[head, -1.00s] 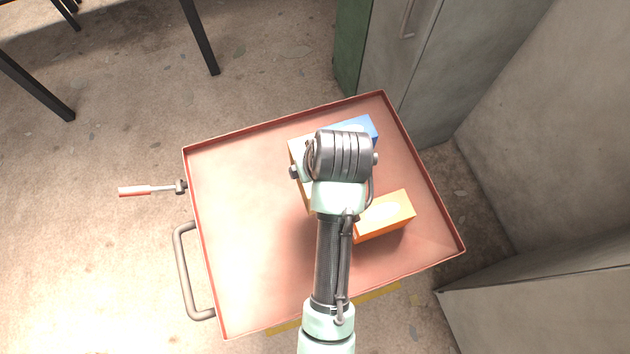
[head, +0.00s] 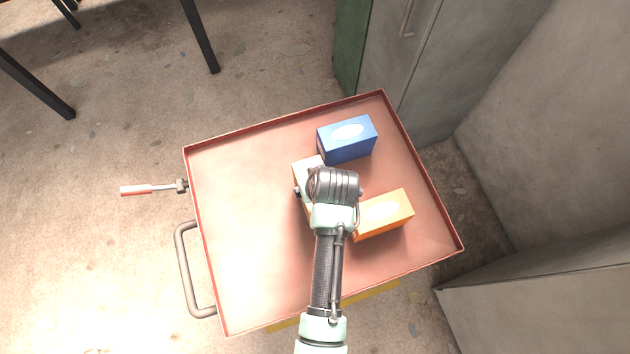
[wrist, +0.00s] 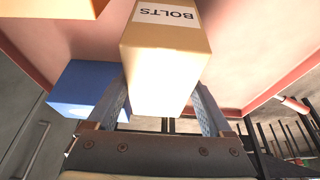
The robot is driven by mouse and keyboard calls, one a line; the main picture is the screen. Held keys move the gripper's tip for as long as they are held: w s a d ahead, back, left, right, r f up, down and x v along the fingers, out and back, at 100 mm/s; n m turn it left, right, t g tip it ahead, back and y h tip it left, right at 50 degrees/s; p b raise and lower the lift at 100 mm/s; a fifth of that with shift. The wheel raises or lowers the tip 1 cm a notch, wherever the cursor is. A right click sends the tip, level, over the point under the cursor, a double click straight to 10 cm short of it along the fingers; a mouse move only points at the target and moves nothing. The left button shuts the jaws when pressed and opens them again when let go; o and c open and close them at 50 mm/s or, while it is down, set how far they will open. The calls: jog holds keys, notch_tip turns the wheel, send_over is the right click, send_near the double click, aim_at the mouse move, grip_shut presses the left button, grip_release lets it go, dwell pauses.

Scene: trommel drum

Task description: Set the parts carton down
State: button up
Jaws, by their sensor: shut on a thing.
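The parts carton is a tan box with a white label reading BOLTS (wrist: 165,52). My gripper (wrist: 160,88) is shut on the carton, with one finger on each side in the wrist view. In the head view my arm hides the fingers and much of the carton. I cannot tell whether the carton's underside touches the tray.
A blue box (head: 347,140) stands on the tray behind the carton, and an orange box (head: 384,215) stands to its right. The left part of the tray is bare. A raised rim surrounds it. Grey cabinets (head: 425,70) stand beyond the cart.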

jog(key=shift+f, duration=0.15)
jog(key=o, duration=1.6)
jog(key=shift+c, duration=0.2)
